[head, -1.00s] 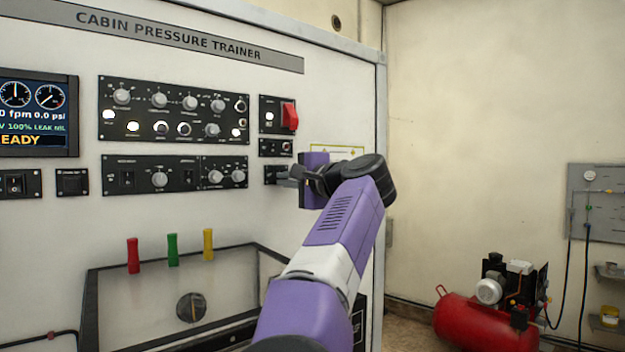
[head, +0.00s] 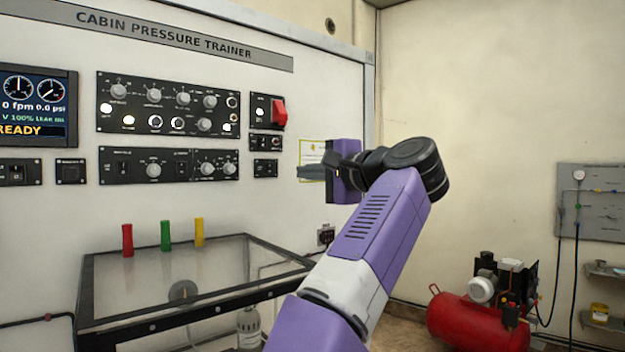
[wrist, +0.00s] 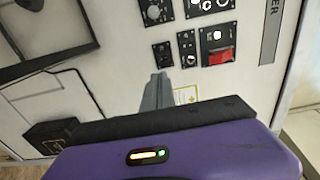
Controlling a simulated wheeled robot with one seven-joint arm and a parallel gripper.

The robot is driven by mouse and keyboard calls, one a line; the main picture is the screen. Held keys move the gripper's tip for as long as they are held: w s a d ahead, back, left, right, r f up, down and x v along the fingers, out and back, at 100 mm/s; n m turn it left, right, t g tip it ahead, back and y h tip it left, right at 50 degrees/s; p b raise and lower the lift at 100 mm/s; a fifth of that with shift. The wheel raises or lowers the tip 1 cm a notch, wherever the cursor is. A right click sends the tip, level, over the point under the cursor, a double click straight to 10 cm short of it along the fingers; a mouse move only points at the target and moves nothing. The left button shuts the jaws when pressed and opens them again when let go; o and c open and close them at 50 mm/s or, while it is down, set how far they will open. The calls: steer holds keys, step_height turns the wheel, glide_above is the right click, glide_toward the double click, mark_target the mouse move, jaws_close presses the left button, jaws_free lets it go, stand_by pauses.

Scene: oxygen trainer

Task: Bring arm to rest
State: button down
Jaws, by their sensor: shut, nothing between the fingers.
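My purple and black arm reaches up from the bottom of the head view, in front of the right part of the trainer panel (head: 60,205). My gripper (head: 302,172) points left, with its grey fingers together and nothing between them. In the head view it is in front of a yellow-edged label, right of a small switch module (head: 266,168). In the wrist view the shut fingers (wrist: 158,84) point at the panel, below the small modules and beside the label (wrist: 186,95). I cannot tell the exact gap to the panel.
A red guarded switch (head: 279,113) sits above and left of my gripper. A glass-topped box (head: 200,270) with a dark frame juts out below the panel. Red, green and yellow handles stand above it. A red compressor (head: 470,318) is on the floor at right.

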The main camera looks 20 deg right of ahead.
steer(key=shift+s+d, duration=0.2)
steer(key=shift+s, duration=0.5)
